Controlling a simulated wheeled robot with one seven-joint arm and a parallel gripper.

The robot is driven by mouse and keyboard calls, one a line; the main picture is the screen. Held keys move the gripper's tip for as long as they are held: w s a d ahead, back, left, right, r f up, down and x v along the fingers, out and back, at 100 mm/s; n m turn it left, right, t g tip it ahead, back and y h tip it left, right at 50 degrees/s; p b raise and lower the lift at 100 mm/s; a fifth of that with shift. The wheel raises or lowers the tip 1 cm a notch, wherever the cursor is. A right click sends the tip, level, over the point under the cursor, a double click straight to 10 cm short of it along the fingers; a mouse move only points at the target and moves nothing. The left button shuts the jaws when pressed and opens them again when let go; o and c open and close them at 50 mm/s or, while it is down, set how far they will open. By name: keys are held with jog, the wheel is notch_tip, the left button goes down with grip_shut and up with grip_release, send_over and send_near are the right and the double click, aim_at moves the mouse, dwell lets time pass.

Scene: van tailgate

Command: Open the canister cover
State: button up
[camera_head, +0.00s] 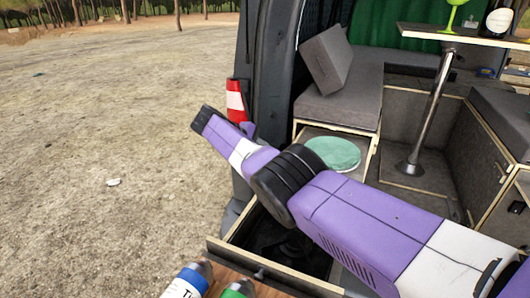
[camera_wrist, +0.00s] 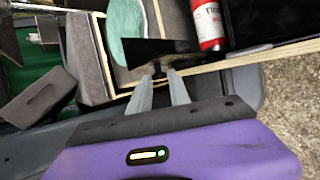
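A round teal-green disc (camera_head: 333,153), which looks like the canister cover, lies flat in the bench opening at the van's rear. It also shows in the wrist view (camera_wrist: 126,30), partly cut off by the top edge and a dark panel. My gripper (camera_wrist: 163,76) shows in the wrist view with its two grey fingers apart and a gap between the tips. The tips are by a light wooden edge and a dark patch, apart from the disc in the picture. I cannot make out the fingers in the head view, where my purple arm crosses the middle.
A pulled-out drawer (camera_head: 277,270) is below my arm. Bottles with a blue band (camera_head: 192,279) and a green band (camera_head: 238,290) stand in front. A red-and-white bottle (camera_wrist: 208,24) is right of the fingers. A grey cushion (camera_head: 326,60) and a table leg (camera_head: 430,110) stand inside. Open ground is left.

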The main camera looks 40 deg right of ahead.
jog(key=shift+o, duration=1.3)
jog(key=v, duration=0.7)
jog(key=shift+a+r+b, duration=0.2)
jog(key=shift+a+b, duration=0.1)
jog(key=shift+b, duration=0.05)
